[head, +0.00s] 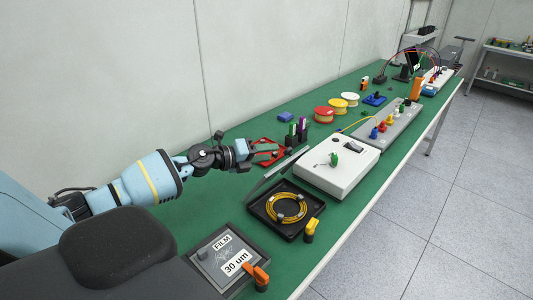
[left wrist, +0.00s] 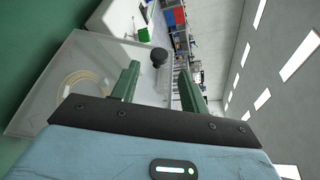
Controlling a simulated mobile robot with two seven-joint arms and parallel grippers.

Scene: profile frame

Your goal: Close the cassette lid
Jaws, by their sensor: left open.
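The black cassette (head: 262,208) lies on the green bench with a yellow coil (head: 287,210) inside. Its clear lid (head: 274,176) stands open, tilted up from the side toward my left arm. My left gripper (head: 272,152) is open and empty, just beyond the raised lid. In the left wrist view the translucent lid (left wrist: 62,70) fills the left, with the coil blurred through it. A dark round knob (left wrist: 160,57) shows between the fingers of my left gripper (left wrist: 157,84); I cannot tell whether they touch the lid. My right gripper is out of view.
A white instrument box (head: 337,175) stands close behind the cassette. A yellow-and-black piece (head: 311,230) stands at its right corner. A grey film plate (head: 228,258) with an orange clamp lies in front. A red frame (head: 268,150) lies by my left gripper. Spools (head: 338,104) sit farther back.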

